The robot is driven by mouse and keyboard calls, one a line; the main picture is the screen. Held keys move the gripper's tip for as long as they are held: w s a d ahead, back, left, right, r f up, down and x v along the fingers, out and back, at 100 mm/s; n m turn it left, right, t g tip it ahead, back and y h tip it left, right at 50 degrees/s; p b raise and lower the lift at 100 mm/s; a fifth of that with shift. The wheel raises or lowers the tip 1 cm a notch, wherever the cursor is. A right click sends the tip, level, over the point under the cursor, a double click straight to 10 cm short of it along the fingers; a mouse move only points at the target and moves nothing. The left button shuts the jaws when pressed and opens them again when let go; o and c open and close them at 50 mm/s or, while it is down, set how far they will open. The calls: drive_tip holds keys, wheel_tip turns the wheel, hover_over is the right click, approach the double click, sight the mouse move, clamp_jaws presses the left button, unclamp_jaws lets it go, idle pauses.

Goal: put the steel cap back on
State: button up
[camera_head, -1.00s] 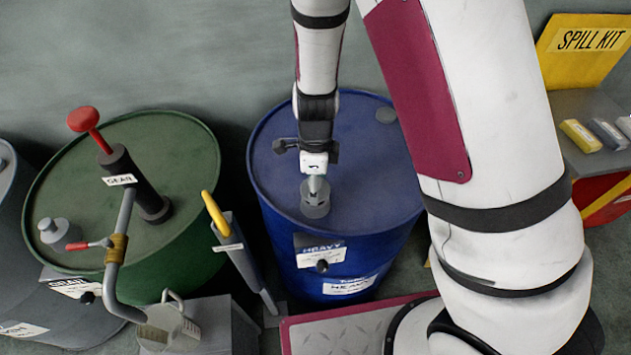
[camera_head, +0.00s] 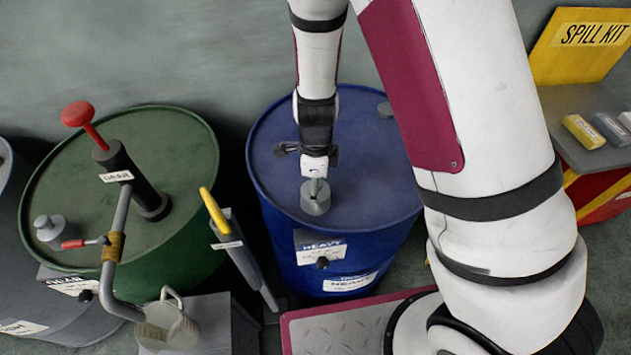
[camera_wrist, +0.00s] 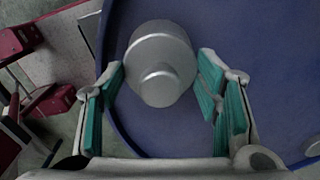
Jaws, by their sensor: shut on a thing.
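The steel cap (camera_head: 315,202) is a grey disc with a narrower knob on top, at the front part of the blue drum's (camera_head: 362,190) top. My gripper (camera_head: 316,178) is above it, pointing down, and is shut on the cap. In the wrist view the cap (camera_wrist: 160,60) lies between the teal finger pads of my gripper (camera_wrist: 162,88). Its broad disc faces away from the palm. Whether the cap rests on the drum or hangs just above it, I cannot tell. No opening shows beneath it.
A green drum (camera_head: 185,150) with a red-handled pump (camera_head: 90,125) and another grey cap (camera_head: 50,230) stands at left. A yellow spill kit (camera_head: 583,50) stands at right.

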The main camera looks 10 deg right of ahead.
drive_tip(key=o, duration=1.3)
drive_tip(key=shift+o, duration=0.2)
wheel_tip(320, 180, up, 11)
drive_tip(key=shift+f, duration=0.1)
drive_tip(key=s+d+r+n+t+y, duration=0.1)
drive_tip(key=s+d+r+n, duration=0.2)
drive_tip(key=r+n, duration=0.35)
drive_tip(key=s+d+r+n+t+y, duration=0.1)
drive_tip(key=s+d+r+n, duration=0.25)
drive_tip(key=r, duration=0.65)
drive_tip(key=s+d+r+n+t+h, duration=0.2)
drive_tip(key=s+d+r+n, duration=0.3)
drive_tip(key=s+r+n, duration=0.3)
drive_tip(key=s+n+t, duration=0.1)
drive_tip(key=n, duration=0.2)
drive_tip(key=shift+s+t, duration=0.15)
drive_tip(key=shift+t, duration=0.15)
